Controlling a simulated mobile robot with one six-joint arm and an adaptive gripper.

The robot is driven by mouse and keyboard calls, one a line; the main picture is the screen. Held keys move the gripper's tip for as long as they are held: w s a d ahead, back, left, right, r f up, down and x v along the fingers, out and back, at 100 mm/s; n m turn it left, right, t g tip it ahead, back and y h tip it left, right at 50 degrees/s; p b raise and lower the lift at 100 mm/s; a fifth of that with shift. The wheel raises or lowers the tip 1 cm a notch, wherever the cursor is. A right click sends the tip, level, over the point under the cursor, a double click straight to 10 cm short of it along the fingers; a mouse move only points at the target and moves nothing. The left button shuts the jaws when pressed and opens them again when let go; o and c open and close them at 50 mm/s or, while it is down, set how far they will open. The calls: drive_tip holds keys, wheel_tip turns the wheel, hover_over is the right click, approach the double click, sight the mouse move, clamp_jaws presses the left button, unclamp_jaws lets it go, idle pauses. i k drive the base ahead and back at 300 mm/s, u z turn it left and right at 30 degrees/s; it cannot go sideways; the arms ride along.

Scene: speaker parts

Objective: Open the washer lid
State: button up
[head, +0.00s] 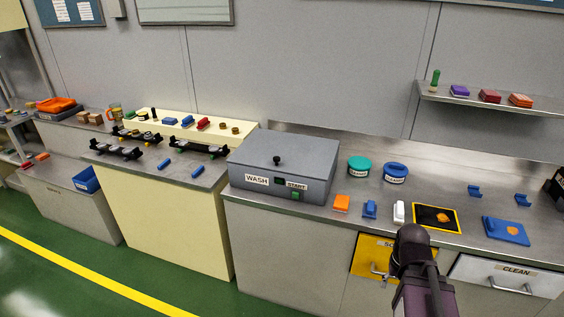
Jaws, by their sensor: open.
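The washer (262,193) is a grey box with a "WASH" label and a "START" label on its front. It stands on the steel counter left of my arm. Its lid (300,155) is flat, grey and shut, with a black knob (277,160) on top near the front. A green start button (296,196) sits low on the front right. A dark part of my arm rises at the lower right, in front of the counter and apart from the washer. I cannot make out my gripper's fingers in this view.
Teal (359,166) and blue (396,173) round containers stand right of the washer. A yellow drawer (372,258) and a "CLEAN" drawer (508,276) are below. Space above the lid is clear.

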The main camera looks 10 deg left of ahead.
sight(303, 156)
drive_tip(key=u, duration=0.1)
drive_tip(key=i, duration=0.95)
drive_tip(key=z, duration=0.1)
